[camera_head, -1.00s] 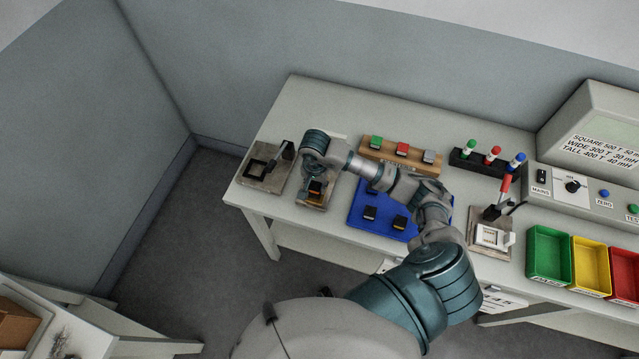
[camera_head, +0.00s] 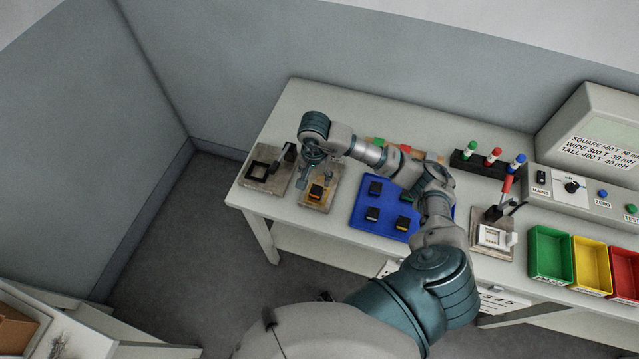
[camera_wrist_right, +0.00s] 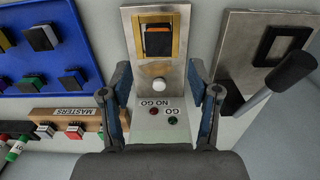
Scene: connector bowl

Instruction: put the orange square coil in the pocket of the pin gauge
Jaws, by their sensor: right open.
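The pin gauge (camera_head: 312,202) is a metal plate near the table's left end; the right wrist view shows its plate (camera_wrist_right: 148,122) with a brass-edged pocket, a white knob and GO / NO GO lamps. The orange square coil (camera_head: 316,191), orange and black, is at the pocket; in the right wrist view the coil (camera_wrist_right: 157,40) lies within the brass edges. I cannot tell how deep it sits. My right gripper (camera_wrist_right: 160,74) is open and empty above the plate, its fingers apart and clear of the coil. My left gripper is out of view.
A metal fixture (camera_head: 265,168) with a black square frame and lever stands just left of the gauge. A blue tray (camera_head: 388,214) with several dark coils lies to the right. Further right are a white-framed fixture (camera_head: 493,237) and green, yellow and red bins (camera_head: 549,254).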

